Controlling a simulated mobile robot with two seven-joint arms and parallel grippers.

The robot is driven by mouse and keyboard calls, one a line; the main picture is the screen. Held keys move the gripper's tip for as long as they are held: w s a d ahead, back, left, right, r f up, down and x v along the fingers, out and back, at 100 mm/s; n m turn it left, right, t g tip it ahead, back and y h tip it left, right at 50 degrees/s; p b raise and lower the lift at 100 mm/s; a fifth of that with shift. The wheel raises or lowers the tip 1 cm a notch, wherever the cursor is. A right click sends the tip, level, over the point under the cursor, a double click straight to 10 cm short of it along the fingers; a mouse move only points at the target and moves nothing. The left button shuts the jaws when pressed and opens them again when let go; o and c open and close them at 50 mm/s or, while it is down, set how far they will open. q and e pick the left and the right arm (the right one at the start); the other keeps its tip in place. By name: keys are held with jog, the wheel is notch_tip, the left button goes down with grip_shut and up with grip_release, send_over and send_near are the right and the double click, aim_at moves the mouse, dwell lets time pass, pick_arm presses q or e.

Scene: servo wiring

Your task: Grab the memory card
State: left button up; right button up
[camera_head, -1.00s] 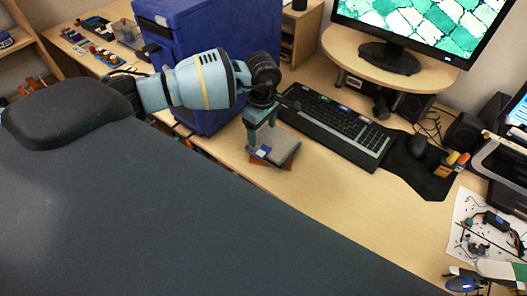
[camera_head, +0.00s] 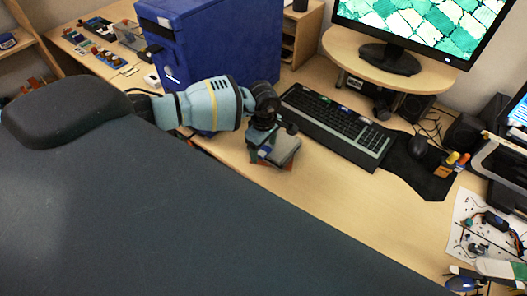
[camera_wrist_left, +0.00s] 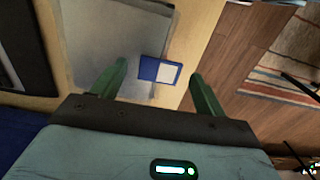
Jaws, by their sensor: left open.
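The memory card, small, blue with a white label (camera_wrist_left: 160,71), lies at the edge of a flat grey box (camera_wrist_left: 95,45) in the left wrist view. In the head view the grey box (camera_head: 286,147) sits on the desk, left of the keyboard's near end, and the blue card shows only faintly beside my gripper. My left gripper (camera_wrist_left: 158,70) is open and empty. Its two green fingers appear on either side of the card, with gaps. How far above the card they are, I cannot tell.
A large blue box (camera_head: 190,45) stands close behind my left arm. The keyboard (camera_head: 335,125) lies to the right. A reddish-brown item (camera_head: 257,163) shows under the grey box. The desk (camera_head: 350,205) in front of the keyboard is clear.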

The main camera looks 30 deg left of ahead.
aim_at(260, 154)
pick_arm(q)
jog(key=shift+f, duration=0.1)
jog(key=shift+c, duration=0.4)
jog(key=c, duration=1)
jog(key=shift+o, duration=0.2)
jog(key=shift+r, duration=0.6)
notch_tip(260, 154, up, 2)
jog(key=shift+w+r, duration=0.1)
jog(key=shift+r, duration=0.05)
jog(key=shift+s+a+r, duration=0.15)
jog(key=shift+s, duration=0.25)
jog(key=shift+s+a+r, duration=0.1)
jog(key=shift+s, duration=0.25)
jog(key=s+a+r, duration=0.1)
jog(key=s+a, duration=0.2)
jog(key=s, duration=1.1)
jog(key=shift+a+r, duration=0.15)
jog(key=shift+a, duration=0.1)
